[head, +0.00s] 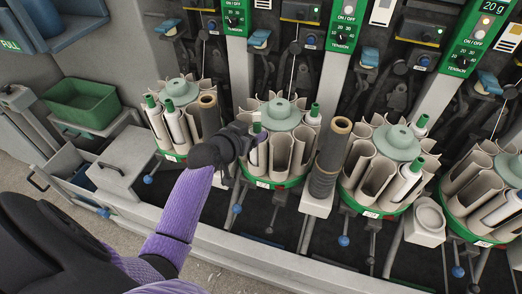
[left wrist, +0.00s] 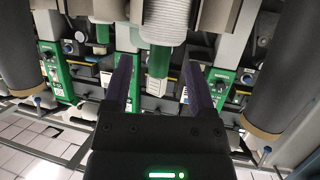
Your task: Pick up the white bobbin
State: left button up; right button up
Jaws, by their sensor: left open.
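The white bobbin (head: 262,152) with a green tip stands in a slot of the second round magazine (head: 283,117), partly hidden by my left gripper. In the left wrist view the white bobbin (left wrist: 166,20) points its green tip towards the gripper. My left gripper (head: 246,138) is at the bobbin's upper end. In the left wrist view the left gripper (left wrist: 158,70) is open, with one finger on each side of the green tip and gaps showing on both sides. My right gripper is not in view.
Other magazines (head: 397,143) with cream slots and several green-tipped bobbins stand on both sides. Dark tubes (head: 326,165) rise close by on the right. A green bin (head: 82,101) is at the left. Machine panels (head: 343,22) stand behind.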

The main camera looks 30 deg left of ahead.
pick_arm(q)
jog(key=shift+f+b+x, duration=0.2)
jog(key=shift+b+x, duration=0.1)
jog(key=shift+x, duration=0.75)
jog(key=shift+w, duration=0.35)
jog(key=c, duration=0.8)
